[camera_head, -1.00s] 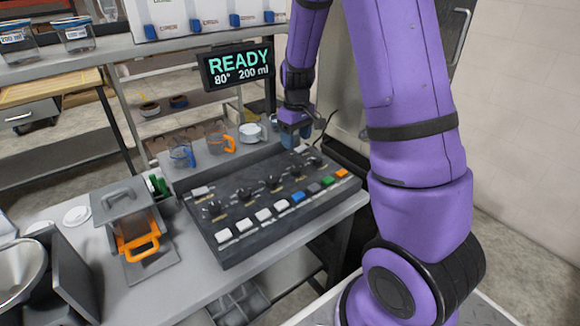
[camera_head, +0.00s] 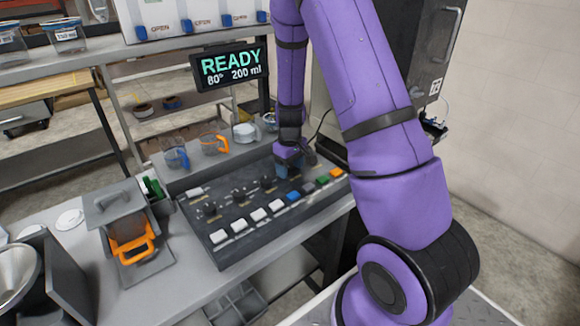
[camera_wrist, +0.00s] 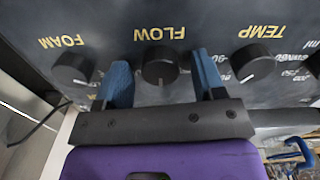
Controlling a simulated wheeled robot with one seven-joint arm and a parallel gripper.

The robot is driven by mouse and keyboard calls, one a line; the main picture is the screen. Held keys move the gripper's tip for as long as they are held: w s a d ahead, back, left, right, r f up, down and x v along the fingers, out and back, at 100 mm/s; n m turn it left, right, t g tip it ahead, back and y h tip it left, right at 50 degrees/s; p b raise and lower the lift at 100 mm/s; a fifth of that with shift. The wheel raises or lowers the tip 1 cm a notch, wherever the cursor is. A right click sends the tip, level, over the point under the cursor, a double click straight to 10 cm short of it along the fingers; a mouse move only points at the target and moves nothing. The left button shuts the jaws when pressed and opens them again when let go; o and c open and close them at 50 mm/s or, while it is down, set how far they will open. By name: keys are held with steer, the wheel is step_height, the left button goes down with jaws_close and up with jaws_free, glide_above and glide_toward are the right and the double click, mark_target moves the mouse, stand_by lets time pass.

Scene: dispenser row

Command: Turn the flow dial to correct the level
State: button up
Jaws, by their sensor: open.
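The black flow dial (camera_wrist: 160,66), labelled FLOW, is in the middle of the wrist view with a pale pointer line on it. My gripper (camera_wrist: 160,62) is open, with one blue finger on each side of the dial; I cannot tell whether they touch it. In the head view my gripper (camera_head: 290,163) is low over the right part of the dark control panel (camera_head: 291,223) and hides the dial there. The display (camera_head: 230,67) reads READY and 200 ml.
The foam dial (camera_wrist: 73,68) and temp dial (camera_wrist: 253,63) flank the flow dial closely. Several coloured buttons line the panel's front. A jug with an orange handle (camera_head: 213,143) and one with a blue handle (camera_head: 176,155) stand behind the panel.

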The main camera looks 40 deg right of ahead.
steer(key=c, duration=0.9)
steer(key=m, duration=0.5)
steer(key=shift+m, duration=0.4)
steer(key=m, duration=0.6)
steer(key=o, duration=0.9)
